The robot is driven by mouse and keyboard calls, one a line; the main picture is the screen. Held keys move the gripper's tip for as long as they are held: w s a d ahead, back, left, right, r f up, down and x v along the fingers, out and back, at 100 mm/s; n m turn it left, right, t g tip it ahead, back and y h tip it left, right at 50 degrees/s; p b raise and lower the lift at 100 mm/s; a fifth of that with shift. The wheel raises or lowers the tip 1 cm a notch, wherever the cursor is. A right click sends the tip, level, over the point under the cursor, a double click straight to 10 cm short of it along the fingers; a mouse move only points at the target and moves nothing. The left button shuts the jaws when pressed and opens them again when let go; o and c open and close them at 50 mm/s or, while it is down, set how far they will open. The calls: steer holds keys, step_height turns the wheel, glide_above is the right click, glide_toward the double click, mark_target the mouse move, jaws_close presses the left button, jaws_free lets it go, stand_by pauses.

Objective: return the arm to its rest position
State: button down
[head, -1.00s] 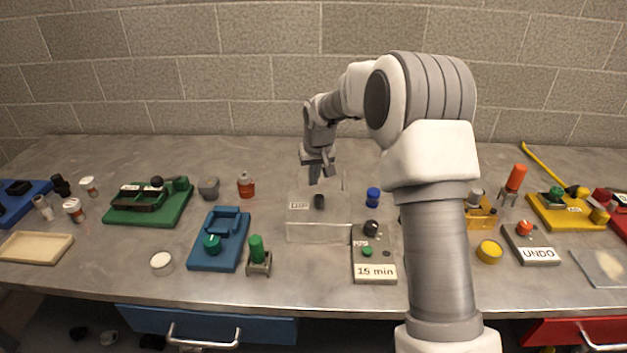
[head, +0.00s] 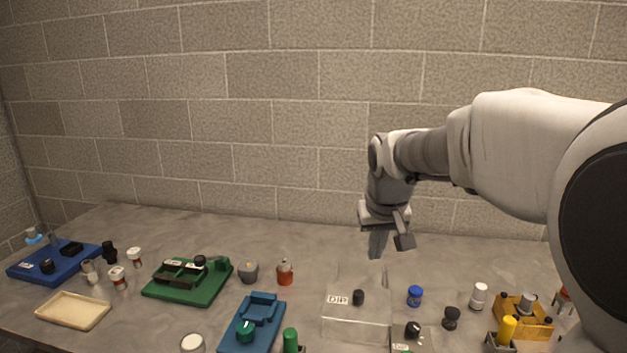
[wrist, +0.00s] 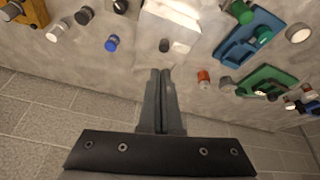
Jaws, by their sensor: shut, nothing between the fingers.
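My gripper (head: 391,244) hangs above the back of the table, behind the clear box (head: 357,318) with a black knob. Its fingers point down and it holds nothing. In the wrist view the two fingers (wrist: 161,75) lie close together with the clear box (wrist: 168,30) beyond their tips. My arm reaches in from the right side of the head view and hides the right end of the table.
Around the clear box stand a blue bottle (head: 415,296), a red bottle (head: 285,272), a blue fixture (head: 252,322), a green fixture (head: 188,281) and a yellow crate (head: 524,316). A cream tray (head: 73,311) lies at left. A block wall (head: 270,120) rises behind the table.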

steer(key=s+d+t, duration=0.1)
steer(key=s, duration=2.4)
steer(key=shift+s+d+f+m, duration=0.25)
steer(key=shift+d+f+m, duration=0.05)
steer(key=shift+f, duration=0.15)
